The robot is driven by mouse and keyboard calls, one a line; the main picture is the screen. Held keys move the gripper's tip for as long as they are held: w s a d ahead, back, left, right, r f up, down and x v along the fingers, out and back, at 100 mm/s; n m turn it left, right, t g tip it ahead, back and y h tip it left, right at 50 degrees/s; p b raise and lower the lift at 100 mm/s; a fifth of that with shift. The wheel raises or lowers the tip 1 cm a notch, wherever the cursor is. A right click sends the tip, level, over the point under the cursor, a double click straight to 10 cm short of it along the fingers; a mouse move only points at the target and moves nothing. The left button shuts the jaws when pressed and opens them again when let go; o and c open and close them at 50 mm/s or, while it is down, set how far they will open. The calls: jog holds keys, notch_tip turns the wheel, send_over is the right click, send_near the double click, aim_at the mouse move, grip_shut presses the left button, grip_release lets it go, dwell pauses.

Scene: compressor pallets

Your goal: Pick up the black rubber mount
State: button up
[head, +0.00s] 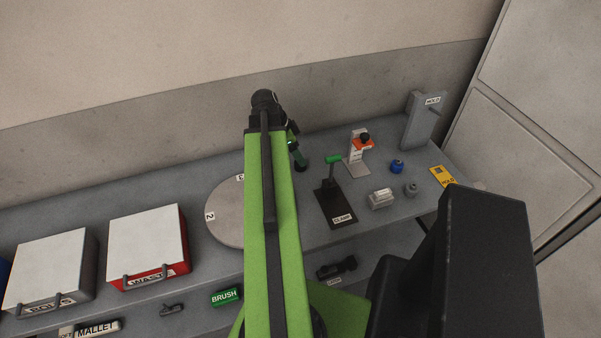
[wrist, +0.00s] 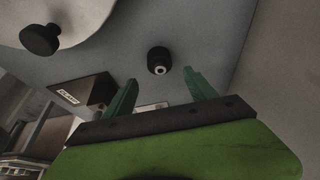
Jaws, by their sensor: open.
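The black rubber mount (wrist: 160,60) is a short dark cylinder with a pale metal stud in its centre. In the wrist view it stands on the grey bench, just beyond and between the fingertips. It also shows in the head view (head: 302,165) as a small dark shape just below my gripper (head: 297,151). In the wrist view my gripper (wrist: 161,84) has its two green fingers spread wide with nothing between them. The mount looks free of both fingers. The exact gap is hard to judge.
A round grey turntable (head: 224,215) lies left of the mount, with a black knob (wrist: 40,40) on it. A black clamp base (head: 335,204), an orange-topped stand (head: 357,160), a blue part (head: 397,166) and a grey block (head: 381,199) stand to the right. The wall is close behind.

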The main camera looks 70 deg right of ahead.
jog(key=b+x, duration=0.5)
jog(key=shift+w+a+f, duration=0.15)
jog(key=shift+w+a, duration=0.05)
jog(key=shift+w, duration=0.2)
jog(key=shift+s+d+f, duration=0.1)
jog(key=shift+s+f, duration=0.05)
jog(key=shift+f, duration=0.05)
jog(key=shift+r, duration=0.2)
grip_shut()
notch_tip(320, 180, up, 11)
jog(key=p, duration=1)
jog(key=shift+f+p, duration=0.25)
jog(key=shift+p, duration=0.05)
